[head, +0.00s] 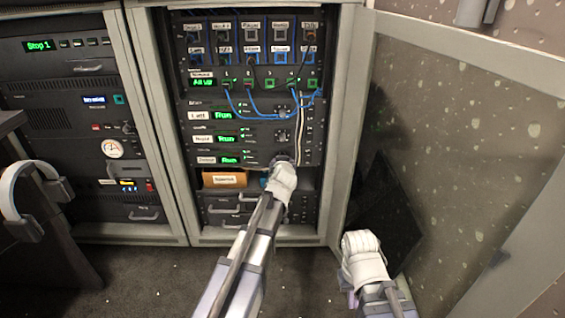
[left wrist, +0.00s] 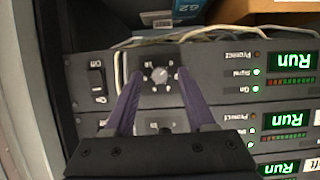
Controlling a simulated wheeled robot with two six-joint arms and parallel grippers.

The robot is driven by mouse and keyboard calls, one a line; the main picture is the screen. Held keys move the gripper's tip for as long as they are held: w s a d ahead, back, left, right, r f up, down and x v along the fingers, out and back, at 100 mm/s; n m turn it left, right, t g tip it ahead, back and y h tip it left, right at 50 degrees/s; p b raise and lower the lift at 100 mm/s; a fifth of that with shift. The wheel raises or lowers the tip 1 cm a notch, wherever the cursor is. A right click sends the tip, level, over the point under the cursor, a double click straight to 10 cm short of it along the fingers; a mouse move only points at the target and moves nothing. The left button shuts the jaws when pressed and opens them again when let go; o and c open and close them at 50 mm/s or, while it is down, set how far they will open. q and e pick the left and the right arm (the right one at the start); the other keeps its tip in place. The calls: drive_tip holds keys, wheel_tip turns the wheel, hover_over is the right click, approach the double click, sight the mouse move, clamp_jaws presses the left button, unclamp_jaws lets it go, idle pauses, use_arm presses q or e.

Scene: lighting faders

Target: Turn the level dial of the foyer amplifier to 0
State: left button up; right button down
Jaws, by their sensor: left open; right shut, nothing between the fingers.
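The lowest of three stacked amplifiers (head: 225,160) has a green "Run" display; its name label is too small to read surely. In the left wrist view, which shows the rack upside down, its round grey level dial (left wrist: 160,74) sits on a dark square plate with small marks. My left gripper (left wrist: 159,82) is open, one finger on each side of the dial; I cannot tell if they touch it. In the head view my left gripper (head: 281,161) hides this dial. My right gripper (head: 361,243) is shut and empty, low in front of the open rack door.
Pale cables (left wrist: 120,72) run beside the dial, near a black power switch (left wrist: 97,79). Blue patch cables (head: 262,114) hang above the amplifiers. An orange-brown box (head: 224,179) sits on the shelf below. The open door (head: 460,150) bounds the right side.

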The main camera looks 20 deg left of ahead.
use_arm(q)
drive_tip(key=p+v, duration=0.3)
drive_tip(key=v, duration=0.4)
drive_tip(key=shift+s+r, duration=0.15)
drive_tip(key=shift+s, duration=0.2)
drive_tip(key=shift+s+d, duration=0.1)
drive_tip(key=s+d+r+m+g+h+p, duration=0.15)
drive_tip(key=s+d+g+p, duration=0.3)
drive_tip(key=s, duration=0.55)
drive_tip(key=s+d+m+g+p, duration=0.35)
drive_tip(key=s+d+p, duration=0.2)
drive_tip(key=s, duration=0.45)
drive_tip(key=s+d+r+m+g+h+p, duration=0.1)
drive_tip(key=s+d+m+g+p, duration=0.1)
drive_tip(key=s+d+g+p, duration=0.6)
drive_tip(key=s+a+r+t+p, duration=0.1)
drive_tip(key=a+r+t+p, duration=0.1)
drive_tip(key=r+p, duration=3.3)
wheel_tip(320, 180, up, 2)
drive_tip(key=shift+a+r+t, duration=0.1)
drive_tip(key=shift+a+t, duration=0.3)
drive_tip(key=shift+a, duration=0.15)
drive_tip(key=shift+s, duration=0.15)
drive_tip(key=shift+c, duration=0.3)
